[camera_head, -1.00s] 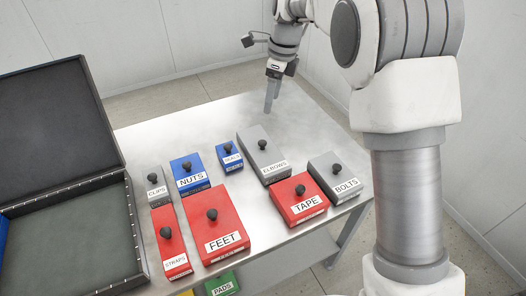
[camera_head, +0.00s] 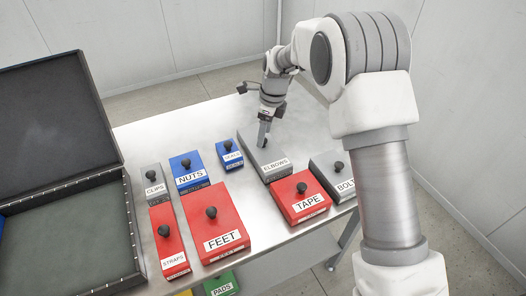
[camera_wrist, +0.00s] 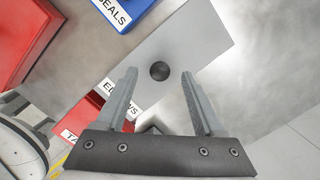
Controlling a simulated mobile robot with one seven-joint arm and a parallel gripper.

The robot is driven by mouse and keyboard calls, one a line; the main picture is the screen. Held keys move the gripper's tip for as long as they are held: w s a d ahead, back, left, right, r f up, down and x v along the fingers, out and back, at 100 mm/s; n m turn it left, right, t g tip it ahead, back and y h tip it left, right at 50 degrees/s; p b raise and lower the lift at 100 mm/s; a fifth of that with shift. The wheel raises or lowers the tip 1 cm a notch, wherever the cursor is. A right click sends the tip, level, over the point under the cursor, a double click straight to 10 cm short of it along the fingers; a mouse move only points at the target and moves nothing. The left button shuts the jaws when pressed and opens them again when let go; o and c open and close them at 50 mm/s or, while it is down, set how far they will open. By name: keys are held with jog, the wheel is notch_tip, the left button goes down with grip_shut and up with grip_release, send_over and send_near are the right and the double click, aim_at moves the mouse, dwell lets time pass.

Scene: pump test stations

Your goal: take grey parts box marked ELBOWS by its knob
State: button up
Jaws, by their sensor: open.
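The grey parts box marked ELBOWS (camera_head: 271,168) lies on the metal table, behind the red TAPE box. In the head view my gripper (camera_head: 263,141) is over this box and hides its knob. In the wrist view the grey box (camera_wrist: 205,45) shows with its dark round knob (camera_wrist: 159,71) on top. The knob lies just beyond my fingertips, roughly midway between them. The two fingers are apart with nothing between them. Part of the ELBOWS label shows behind the left finger. Whether the fingertips are level with the knob I cannot tell.
Blue SEALS (camera_head: 229,155) and NUTS (camera_head: 190,174) boxes stand left of it. Red TAPE (camera_head: 300,199) and grey BOLTS (camera_head: 334,170) boxes are in front and right. Red FEET (camera_head: 213,225), STRAPS (camera_head: 169,243) and grey CLIPS (camera_head: 153,184) are farther left. A black open case (camera_head: 85,235) lies left.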

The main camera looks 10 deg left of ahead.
jog(key=shift+a+f, duration=0.15)
jog(key=shift+f, duration=0.75)
grip_shut()
jog(key=shift+r, duration=0.1)
dwell(0.6)
